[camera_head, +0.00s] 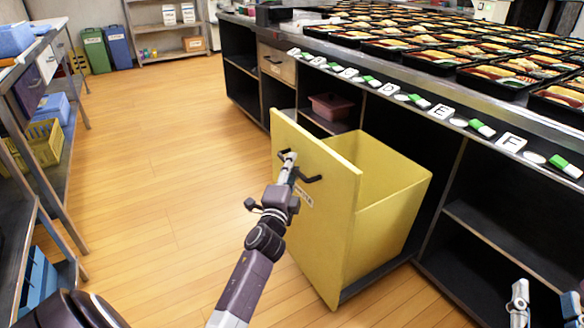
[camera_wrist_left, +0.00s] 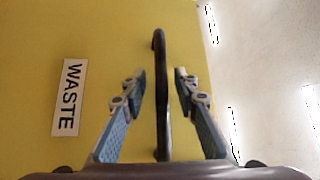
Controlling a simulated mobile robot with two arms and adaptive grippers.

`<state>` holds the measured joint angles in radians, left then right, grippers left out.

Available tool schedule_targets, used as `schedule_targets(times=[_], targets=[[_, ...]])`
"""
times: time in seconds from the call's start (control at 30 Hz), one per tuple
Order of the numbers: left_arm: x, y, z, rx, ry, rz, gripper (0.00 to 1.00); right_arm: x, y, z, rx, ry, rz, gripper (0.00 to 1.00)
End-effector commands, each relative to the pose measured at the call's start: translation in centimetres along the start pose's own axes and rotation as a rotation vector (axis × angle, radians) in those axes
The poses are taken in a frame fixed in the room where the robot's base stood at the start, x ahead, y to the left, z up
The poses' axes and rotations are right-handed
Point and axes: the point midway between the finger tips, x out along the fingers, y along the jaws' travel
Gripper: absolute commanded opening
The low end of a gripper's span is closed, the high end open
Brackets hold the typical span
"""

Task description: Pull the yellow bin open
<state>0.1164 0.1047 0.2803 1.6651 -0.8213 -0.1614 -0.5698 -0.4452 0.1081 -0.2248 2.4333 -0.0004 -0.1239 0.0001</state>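The yellow bin (camera_head: 385,205) is pulled well out from under the counter, and its open top and empty-looking inside show. Its front panel (camera_head: 325,225) carries a dark handle (camera_head: 306,177) and a label, which reads WASTE in the left wrist view (camera_wrist_left: 69,97). My left gripper (camera_head: 288,158) is at the handle. In the left wrist view its fingers (camera_wrist_left: 159,80) stand apart on both sides of the handle (camera_wrist_left: 161,120), with a gap on each side. My right gripper (camera_head: 546,298) shows partly at the lower right, its fingers apart and empty.
Several bento trays (camera_head: 490,77) cover the counter (camera_head: 395,92) above the bin. Dark open shelves (camera_head: 490,235) lie right of it. A shelf with a yellow crate (camera_head: 40,145) and blue boxes stands at the left. The wooden floor (camera_head: 170,150) between is clear.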

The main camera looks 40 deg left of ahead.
Motion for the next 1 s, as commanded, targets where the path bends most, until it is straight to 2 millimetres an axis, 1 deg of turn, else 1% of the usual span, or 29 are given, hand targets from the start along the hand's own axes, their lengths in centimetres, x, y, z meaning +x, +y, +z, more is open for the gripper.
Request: schedule_targets(times=[0.17, 0.27, 0.37, 0.7, 0.83, 1.0], targets=[[-0.1, -0.1, 0.0, 0.000, 0.000, -0.001, 0.28, 0.0, -0.1, 0.0, 0.001, 0.002, -0.002, 0.40], [-0.7, 0.0, 0.0, 0.000, 0.000, -0.001, 0.28, 0.0, -0.1, 0.0, 0.001, 0.001, -0.002, 0.40], [-2.0, 0.0, 0.0, 0.000, 0.000, 0.000, 0.28, 0.0, -0.1, 0.0, 0.001, 0.001, -0.002, 0.40], [-8.9, 0.1, 0.0, -0.002, -0.001, 0.002, 0.28, 0.0, 0.0, 0.0, 0.001, 0.001, -0.001, 0.40], [-10.8, 0.1, 0.0, -0.001, -0.001, 0.002, 0.28, 0.0, 0.0, 0.0, 0.001, 0.001, -0.001, 0.40], [-11.9, 0.0, 0.0, 0.000, -0.001, 0.000, 0.28, 0.0, 0.0, 0.0, 0.001, 0.001, -0.001, 0.40]])
